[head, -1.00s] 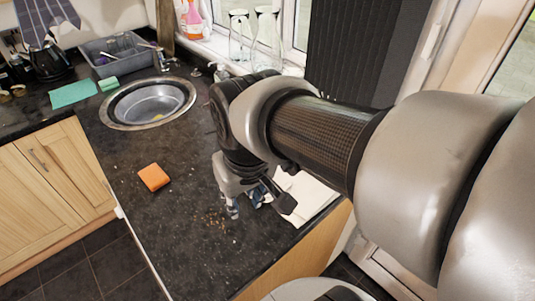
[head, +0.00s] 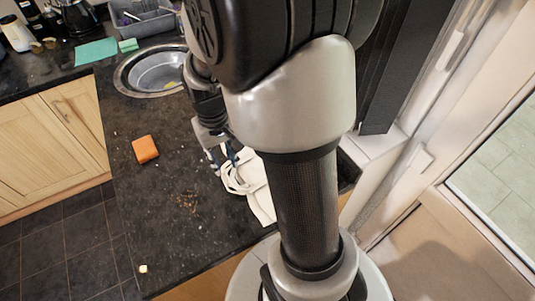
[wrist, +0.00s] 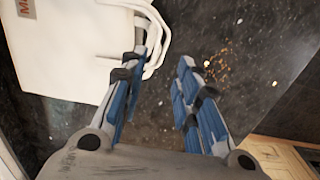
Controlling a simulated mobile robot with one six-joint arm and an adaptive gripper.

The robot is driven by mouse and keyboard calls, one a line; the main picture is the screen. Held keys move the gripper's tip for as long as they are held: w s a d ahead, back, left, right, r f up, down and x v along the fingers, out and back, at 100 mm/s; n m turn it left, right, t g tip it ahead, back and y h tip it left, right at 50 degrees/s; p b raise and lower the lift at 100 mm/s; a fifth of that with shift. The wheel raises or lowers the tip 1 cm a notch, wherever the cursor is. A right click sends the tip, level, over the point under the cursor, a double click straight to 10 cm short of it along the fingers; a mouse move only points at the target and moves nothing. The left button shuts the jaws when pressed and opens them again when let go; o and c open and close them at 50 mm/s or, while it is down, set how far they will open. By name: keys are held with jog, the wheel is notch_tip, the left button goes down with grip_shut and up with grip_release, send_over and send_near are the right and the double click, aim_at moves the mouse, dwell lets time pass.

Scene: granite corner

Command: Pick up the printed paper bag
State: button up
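The white paper bag (head: 261,205) lies flat on the dark counter in the head view, partly hidden behind my arm. In the wrist view the bag (wrist: 62,52) fills the upper left, with a bit of reddish-brown print at the top edge and white loop handles reaching right. My gripper (head: 221,160) is at the handle end of the bag. In the wrist view my gripper (wrist: 165,58) has its blue-padded fingers apart with bare counter between them. The left finger overlaps the handles; whether it touches them I cannot tell.
An orange sponge (head: 145,149) lies on the counter (head: 170,245) to the left. Brown crumbs (head: 188,200) are scattered near my gripper. A round sink (head: 155,72), teal cloth (head: 96,52) and grey dish rack (head: 146,22) are farther back. A small pale crumb (head: 143,269) lies near the front edge.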

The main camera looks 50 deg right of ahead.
aim_at(230, 180)
jog(key=f+b, duration=0.1)
jog(key=f, duration=0.2)
jog(key=f+b, duration=0.1)
jog(key=f, duration=0.2)
jog(key=f+b, duration=0.1)
jog(key=f, duration=0.2)
jog(key=shift+d+f, duration=0.25)
jog(key=shift+f, duration=0.1)
jog(key=shift+s, duration=0.1)
jog(key=shift+c, duration=0.5)
grip_shut()
